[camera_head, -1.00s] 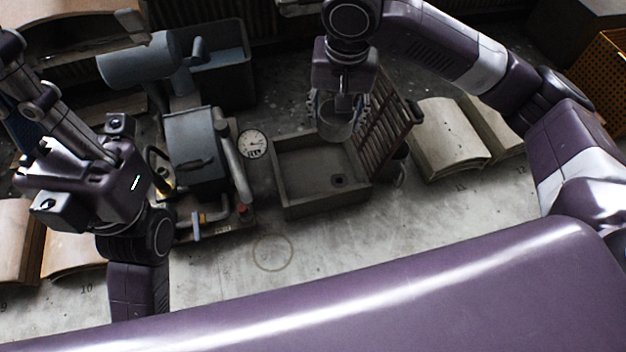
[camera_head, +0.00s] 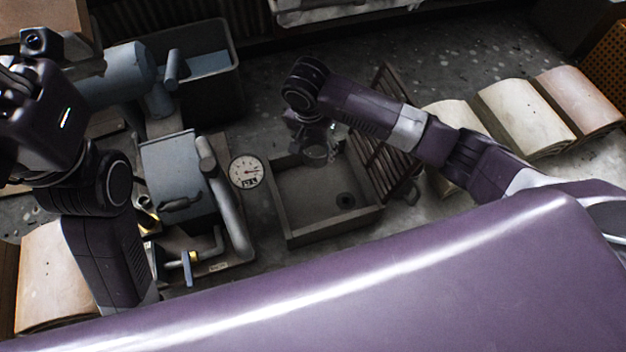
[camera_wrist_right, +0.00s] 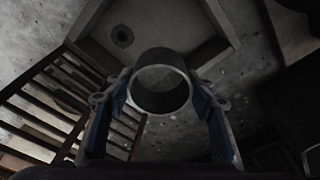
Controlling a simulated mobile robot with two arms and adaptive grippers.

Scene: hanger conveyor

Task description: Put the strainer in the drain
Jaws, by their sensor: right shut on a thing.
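The strainer (camera_head: 316,154) is a small grey round cup. My right gripper (camera_head: 315,143) is shut on it and holds it above the back part of the square sink basin (camera_head: 335,231). In the right wrist view the strainer (camera_wrist_right: 162,58) sits between the two fingers of the right gripper (camera_wrist_right: 160,100). The drain (camera_head: 345,200) is a dark round hole in the basin floor, nearer the front right; it also shows in the right wrist view (camera_wrist_right: 122,36), apart from the strainer. My left gripper (camera_head: 18,115) is at the left edge, partly cut off, its fingers unclear.
A slatted wooden rack (camera_head: 388,155) leans at the basin's right side. A round gauge (camera_head: 246,171) and a blue-grey machine with pipes (camera_head: 183,172) stand to the left. A grey bin (camera_head: 215,85) is behind. Open books (camera_head: 520,118) lie at the right.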

